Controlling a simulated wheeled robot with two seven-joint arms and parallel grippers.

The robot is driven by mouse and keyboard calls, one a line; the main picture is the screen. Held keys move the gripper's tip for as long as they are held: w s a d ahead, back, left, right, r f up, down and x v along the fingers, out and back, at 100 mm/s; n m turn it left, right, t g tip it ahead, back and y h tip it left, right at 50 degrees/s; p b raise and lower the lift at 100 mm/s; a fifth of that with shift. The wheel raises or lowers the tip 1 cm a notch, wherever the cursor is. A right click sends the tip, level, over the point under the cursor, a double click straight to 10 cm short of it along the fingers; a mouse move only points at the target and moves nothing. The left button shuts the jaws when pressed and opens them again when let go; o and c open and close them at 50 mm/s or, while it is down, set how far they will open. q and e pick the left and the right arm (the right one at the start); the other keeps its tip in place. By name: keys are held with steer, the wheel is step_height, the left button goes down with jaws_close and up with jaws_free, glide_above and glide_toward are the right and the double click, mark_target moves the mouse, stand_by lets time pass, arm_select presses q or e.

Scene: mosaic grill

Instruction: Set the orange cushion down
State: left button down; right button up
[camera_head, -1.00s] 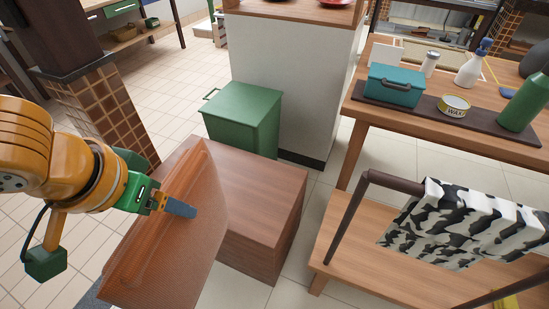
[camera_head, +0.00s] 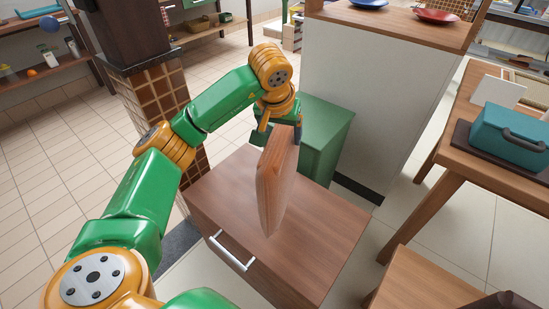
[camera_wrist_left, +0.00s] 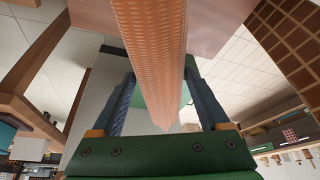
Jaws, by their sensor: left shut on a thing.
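The orange cushion (camera_head: 276,183) stands on edge, upright, over the wooden cabinet (camera_head: 333,228). My left gripper (camera_head: 281,132) holds it by its top edge from above. The cushion's lower edge is close to the cabinet top; I cannot tell whether it touches. In the left wrist view the cushion (camera_wrist_left: 155,45) runs between the two dark fingers of the left gripper (camera_wrist_left: 163,100). My right gripper is not in view.
A green bin (camera_head: 325,130) stands right behind the cabinet. A tiled pillar (camera_head: 160,105) is on the left, near my arm. A table with a teal box (camera_head: 510,137) is on the right. The cabinet top is otherwise bare.

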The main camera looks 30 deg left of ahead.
arm_select(q)
steer(key=w+a+f, duration=0.2)
steer(key=a+f, duration=0.1)
steer(key=f, duration=0.5)
steer(key=shift+a+f+b, duration=0.3)
steer(key=shift+a+b, duration=0.1)
steer(key=shift+w, duration=0.1)
steer(key=shift+f, duration=0.15)
jaws_free()
